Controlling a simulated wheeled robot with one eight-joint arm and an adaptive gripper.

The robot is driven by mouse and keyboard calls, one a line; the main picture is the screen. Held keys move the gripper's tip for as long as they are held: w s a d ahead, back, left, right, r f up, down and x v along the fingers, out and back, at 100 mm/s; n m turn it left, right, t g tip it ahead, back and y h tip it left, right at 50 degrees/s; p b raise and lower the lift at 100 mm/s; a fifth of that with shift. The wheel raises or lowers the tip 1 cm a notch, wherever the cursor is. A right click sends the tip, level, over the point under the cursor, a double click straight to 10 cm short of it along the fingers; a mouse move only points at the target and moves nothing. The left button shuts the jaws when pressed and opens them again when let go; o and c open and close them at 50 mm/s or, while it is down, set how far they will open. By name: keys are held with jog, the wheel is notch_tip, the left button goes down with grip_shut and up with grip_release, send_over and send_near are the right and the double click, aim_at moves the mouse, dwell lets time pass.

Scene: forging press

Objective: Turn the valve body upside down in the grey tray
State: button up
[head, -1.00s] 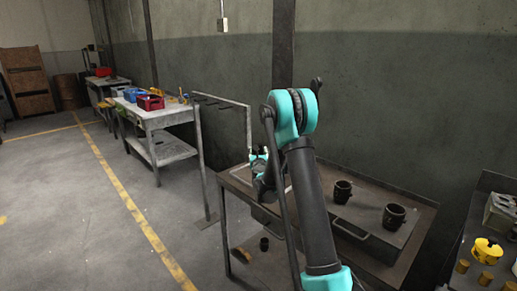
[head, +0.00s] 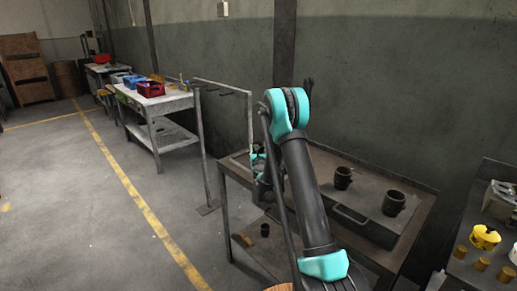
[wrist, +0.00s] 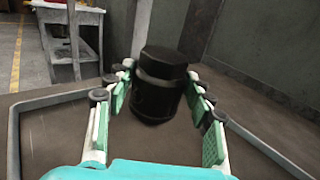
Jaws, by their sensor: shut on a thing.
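In the wrist view, the valve body (wrist: 156,100) is a dark, near-black cylinder with a lighter band near its top end. It stands roughly upright, slightly tilted, between the green-padded fingers of my gripper (wrist: 160,82), which is shut on it. The grey tray (wrist: 60,97) lies below and around it, its raised rim showing left and right. Whether the valve body's lower end touches the tray floor I cannot tell. In the head view, my gripper (head: 258,160) is at the table's far left end, mostly hidden behind my arm, and the valve body cannot be made out.
Two dark cup-shaped parts (head: 342,177) (head: 393,203) stand on a flat surface with a handle, right of my arm. A small black cup (head: 264,229) is on the lower shelf. A side table at right holds a yellow part (head: 485,237). A wall stands close behind.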

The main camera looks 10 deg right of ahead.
jog(key=o, duration=1.3)
notch_tip(320, 180, up, 10)
jog(key=s+a+r+n+g+y, duration=0.1)
jog(key=s+a+r+n+y, duration=0.2)
jog(key=s+n, duration=0.3)
jog(key=s+a+r+n+y, duration=0.2)
jog(key=s+r+n, duration=0.15)
jog(key=n, duration=0.35)
jog(key=s+a+f+n+g+y, duration=0.2)
jog(key=s+f+n+g, duration=0.15)
jog(key=s+n, duration=0.7)
jog(key=s+d+f+n+g+h, duration=0.1)
jog(key=s+d+f+n+g, duration=0.2)
jog(key=s, duration=0.8)
jog(key=s+d+f+n+g+h, duration=0.2)
jog(key=s+f+n, duration=0.4)
jog(key=s, duration=0.6)
jog(key=s+d+f+n+g+h, duration=0.2)
jog(key=s+d+f+n+g, duration=0.2)
jog(key=s, duration=0.8)
notch_tip(320, 180, down, 3)
jog(key=shift+d+f, duration=0.15)
jog(key=shift+d, duration=1.05)
